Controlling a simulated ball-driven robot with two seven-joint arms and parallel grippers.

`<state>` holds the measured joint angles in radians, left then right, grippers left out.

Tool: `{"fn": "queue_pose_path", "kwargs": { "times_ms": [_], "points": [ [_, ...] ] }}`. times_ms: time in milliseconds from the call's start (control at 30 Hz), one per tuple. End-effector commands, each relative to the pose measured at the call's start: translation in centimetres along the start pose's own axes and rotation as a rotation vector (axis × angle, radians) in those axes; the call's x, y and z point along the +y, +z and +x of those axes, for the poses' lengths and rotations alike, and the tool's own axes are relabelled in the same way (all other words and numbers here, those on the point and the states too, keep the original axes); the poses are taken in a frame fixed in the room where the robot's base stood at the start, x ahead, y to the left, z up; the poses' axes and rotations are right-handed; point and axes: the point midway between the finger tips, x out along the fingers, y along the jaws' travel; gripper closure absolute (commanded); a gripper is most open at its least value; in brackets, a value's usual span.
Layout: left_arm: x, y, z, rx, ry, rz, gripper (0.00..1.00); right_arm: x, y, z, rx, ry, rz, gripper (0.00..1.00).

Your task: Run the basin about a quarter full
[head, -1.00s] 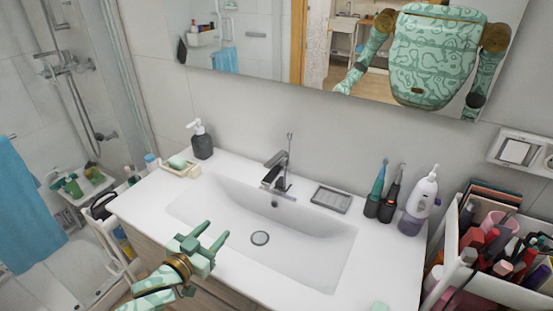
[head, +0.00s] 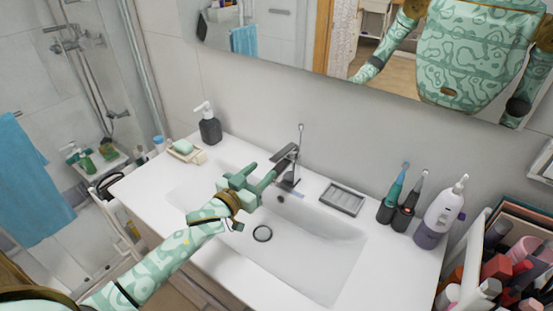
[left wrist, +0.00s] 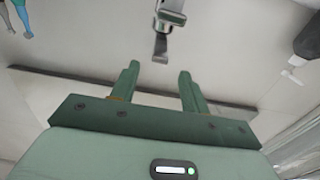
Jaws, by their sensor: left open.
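The white basin (head: 325,262) is set in the counter. Its dark round drain (head: 262,233) shows plainly, and I see no water standing in it. The dark metal faucet (head: 287,168) stands at the basin's back edge, with a thin upright rod (head: 300,138) above it. No stream is visible from it. My left gripper (head: 264,173) is open and empty, over the basin just left of the faucet. In the left wrist view, the faucet (left wrist: 168,18) lies just beyond my open fingertips (left wrist: 159,70), apart from them. My right gripper is not in view.
A soap dispenser (head: 209,124) and soap dish (head: 187,151) stand left of the faucet. A grey tray (head: 342,199), toothbrushes (head: 393,192) and a white-purple bottle (head: 439,212) stand right of it. A cosmetics box (head: 484,240) is at far right. A mirror hangs above.

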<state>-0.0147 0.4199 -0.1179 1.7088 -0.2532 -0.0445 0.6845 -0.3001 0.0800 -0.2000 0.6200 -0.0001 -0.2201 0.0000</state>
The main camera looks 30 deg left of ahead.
Motion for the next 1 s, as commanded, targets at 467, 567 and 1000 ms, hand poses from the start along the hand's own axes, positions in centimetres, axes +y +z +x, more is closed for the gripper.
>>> {"fn": "queue_pose_path", "kwargs": {
  "times_ms": [467, 567, 1000],
  "points": [
    [0.0, 0.1, 7.7, 0.0, 0.0, -0.001, 0.55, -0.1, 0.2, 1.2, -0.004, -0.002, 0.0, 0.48],
    [0.0, 0.0, 7.9, 0.0, 0.0, -0.001, 0.55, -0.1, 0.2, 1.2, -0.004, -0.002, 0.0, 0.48],
    [0.0, 0.0, 7.9, -0.001, 0.0, -0.001, 1.0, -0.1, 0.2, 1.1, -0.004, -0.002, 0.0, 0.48]
  ]
}}
